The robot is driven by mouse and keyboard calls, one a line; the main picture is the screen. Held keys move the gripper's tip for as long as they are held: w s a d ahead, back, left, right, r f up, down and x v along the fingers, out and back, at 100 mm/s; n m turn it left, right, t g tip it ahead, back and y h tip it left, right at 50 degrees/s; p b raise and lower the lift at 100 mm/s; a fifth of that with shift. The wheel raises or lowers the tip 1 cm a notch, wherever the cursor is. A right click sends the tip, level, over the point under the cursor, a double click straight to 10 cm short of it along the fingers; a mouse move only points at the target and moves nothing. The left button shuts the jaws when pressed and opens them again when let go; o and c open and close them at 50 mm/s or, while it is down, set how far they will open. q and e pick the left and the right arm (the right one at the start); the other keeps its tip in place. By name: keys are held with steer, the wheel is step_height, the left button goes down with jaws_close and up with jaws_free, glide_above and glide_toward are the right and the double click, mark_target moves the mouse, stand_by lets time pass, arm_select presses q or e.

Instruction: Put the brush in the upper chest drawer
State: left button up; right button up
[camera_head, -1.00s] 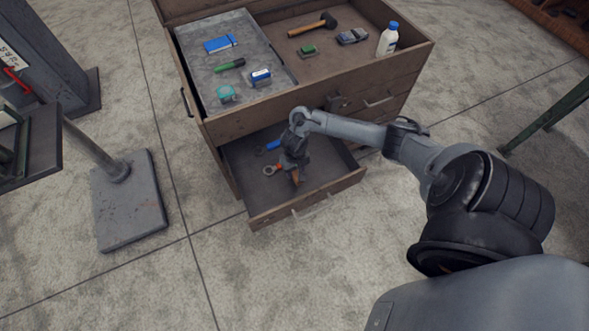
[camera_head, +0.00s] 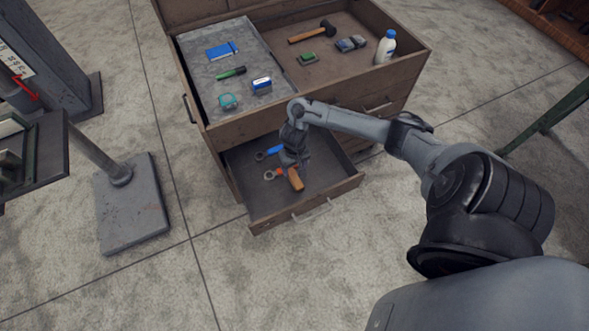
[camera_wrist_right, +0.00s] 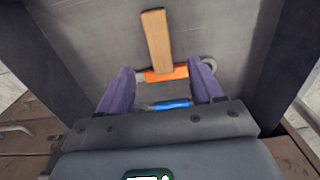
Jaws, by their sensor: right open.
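The brush, with a wooden handle, (camera_head: 296,179) lies in the open chest drawer (camera_head: 270,207). In the right wrist view the wooden piece (camera_wrist_right: 156,40) lies across or against an orange-handled tool (camera_wrist_right: 166,73), just beyond the fingertips. The brush's bristles cannot be made out. My right gripper (camera_head: 297,166) is over the drawer, pointing down, close above the brush. In the wrist view its two fingers (camera_wrist_right: 163,68) are apart with nothing held between them. My left gripper is not in view.
A blue-handled tool (camera_head: 270,152) also lies in the drawer. The drawer's front right is clear.

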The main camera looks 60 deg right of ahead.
step_height(320, 180, up, 6)
steer(key=f+p, duration=0.1)
steer(key=p, duration=0.2)
steer(key=a+r+n+t, duration=0.1)
steer(key=a+n+t, duration=0.5)
steer(key=a, duration=1.4)
steer(key=s+a+r+n+g, duration=0.2)
steer(key=s+a+r+n, duration=0.1)
steer(key=s+r, duration=0.8)
steer(key=shift+r, duration=0.2)
